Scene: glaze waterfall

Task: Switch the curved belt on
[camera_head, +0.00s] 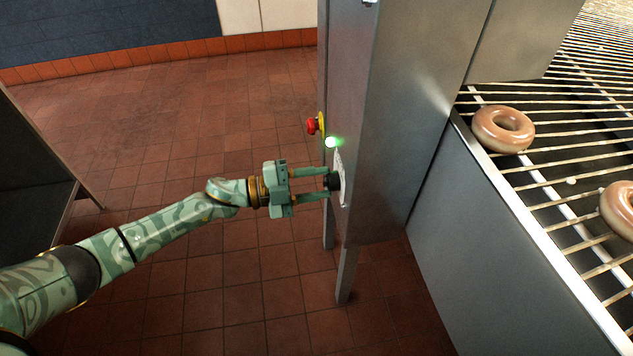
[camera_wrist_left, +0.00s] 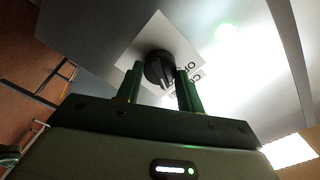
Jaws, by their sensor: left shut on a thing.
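A black rotary knob (camera_head: 333,181) sits on a light label plate (camera_head: 341,165) on the side of a steel cabinet (camera_head: 385,130). My left gripper (camera_head: 326,182) is at the knob, with one finger on each side of it, and is shut on it. In the left wrist view the knob (camera_wrist_left: 159,68) stands between the green fingertips (camera_wrist_left: 157,84), over the white label (camera_wrist_left: 150,45) with partly hidden lettering. A green lamp (camera_head: 331,142) glows above the knob. My right gripper is not in view.
A red emergency button (camera_head: 312,126) on a yellow base is above the knob. Glazed donuts (camera_head: 503,129) lie on a wire conveyor (camera_head: 560,165) at the right. A dark cabinet (camera_head: 35,165) stands at the left. Tiled floor (camera_head: 200,270) is open between.

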